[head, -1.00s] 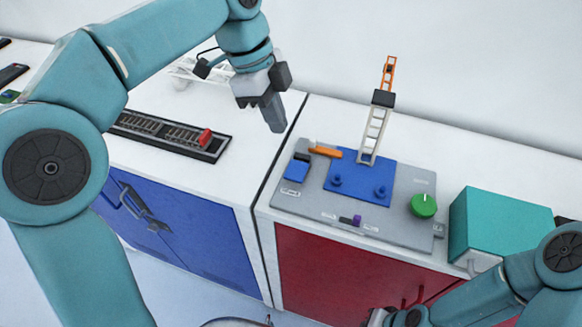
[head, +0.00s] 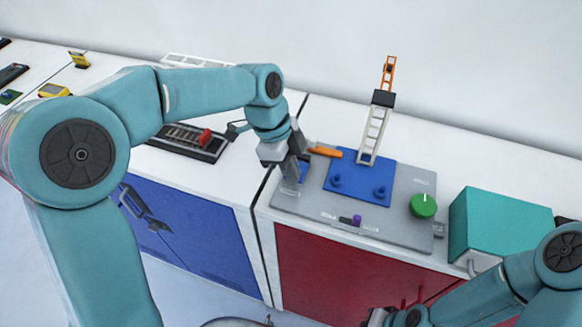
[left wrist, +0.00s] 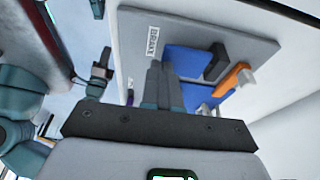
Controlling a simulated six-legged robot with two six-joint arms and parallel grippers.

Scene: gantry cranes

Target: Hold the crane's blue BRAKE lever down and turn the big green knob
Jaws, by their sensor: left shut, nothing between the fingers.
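The blue BRAKE lever (head: 303,173) is at the left end of the grey crane panel (head: 292,205), mostly hidden behind my left gripper (head: 297,179) in the head view. My left gripper is shut and empty, pointing down over the lever; contact cannot be told. In the left wrist view, the shut fingers (left wrist: 160,72) overlap the edge of the blue lever (left wrist: 190,61), near the BRAKE label (left wrist: 166,33). The big green knob (head: 423,206) with a white mark is at the panel's right end, clear of both grippers. My right gripper (head: 378,318) is partly cut off at the bottom edge.
An orange lever (head: 325,151) lies right beside the brake lever. A small crane tower (head: 374,135) stands on a blue plate (head: 360,187) behind two blue knobs. A purple-tipped switch (head: 353,220) is at the front. A teal box (head: 500,225) stands right of the green knob.

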